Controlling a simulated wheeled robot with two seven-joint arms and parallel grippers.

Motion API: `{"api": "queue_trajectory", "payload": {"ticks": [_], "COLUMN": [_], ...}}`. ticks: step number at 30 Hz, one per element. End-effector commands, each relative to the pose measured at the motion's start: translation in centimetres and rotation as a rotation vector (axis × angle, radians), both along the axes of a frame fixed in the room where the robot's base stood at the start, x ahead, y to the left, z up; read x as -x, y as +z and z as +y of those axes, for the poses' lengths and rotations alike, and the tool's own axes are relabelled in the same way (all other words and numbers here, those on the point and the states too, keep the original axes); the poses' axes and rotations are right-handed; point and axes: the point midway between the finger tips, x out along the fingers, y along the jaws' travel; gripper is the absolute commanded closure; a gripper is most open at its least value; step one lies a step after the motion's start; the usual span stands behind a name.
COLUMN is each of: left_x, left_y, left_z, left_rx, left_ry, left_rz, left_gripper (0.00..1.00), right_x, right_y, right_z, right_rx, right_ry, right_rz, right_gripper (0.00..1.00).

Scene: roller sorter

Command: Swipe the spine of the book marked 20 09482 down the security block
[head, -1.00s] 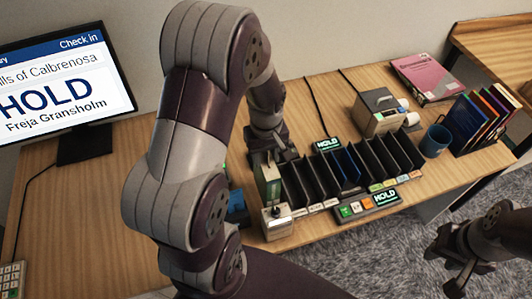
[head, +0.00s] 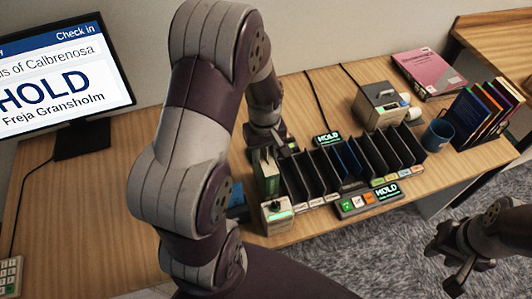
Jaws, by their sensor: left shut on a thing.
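A dark green book (head: 267,176) stands upright at the left end of the sorter, just behind a small grey block (head: 277,216) with a lit green strip, which looks like the security block. My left gripper (head: 271,152) reaches down from behind and is shut on the book's upper part; its fingers are partly hidden. The number on the book is too small to read, and I cannot tell whether its spine touches the block. My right gripper (head: 447,266) is open and empty over the carpet at the lower right.
A sorter rack (head: 340,170) with black dividers stands right of the book, with HOLD displays (head: 386,191). A monitor (head: 62,80) reads HOLD, Freja Gransholm.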

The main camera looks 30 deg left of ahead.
Motion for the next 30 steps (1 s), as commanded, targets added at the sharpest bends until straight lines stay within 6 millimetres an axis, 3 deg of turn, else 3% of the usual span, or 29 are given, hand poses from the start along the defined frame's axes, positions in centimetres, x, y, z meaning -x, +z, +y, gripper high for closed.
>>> {"api": "queue_trajectory", "payload": {"ticks": [8,30], "left_x": [-0.6,-0.5], "left_y": [0.9,10.8], "left_z": [0.6,0.6], "left_rx": [-0.001,0.000], "left_ry": [-0.001,-0.001], "left_rz": [-0.002,-0.001], "left_gripper": [1.00,1.00], "right_x": [0.0,0.0], "right_y": [1.0,10.0], "right_z": [0.0,0.0], "right_rx": [0.000,0.000], "right_ry": [0.000,0.000], "right_rz": [0.000,0.000], "right_gripper": [0.64,0.64]}}
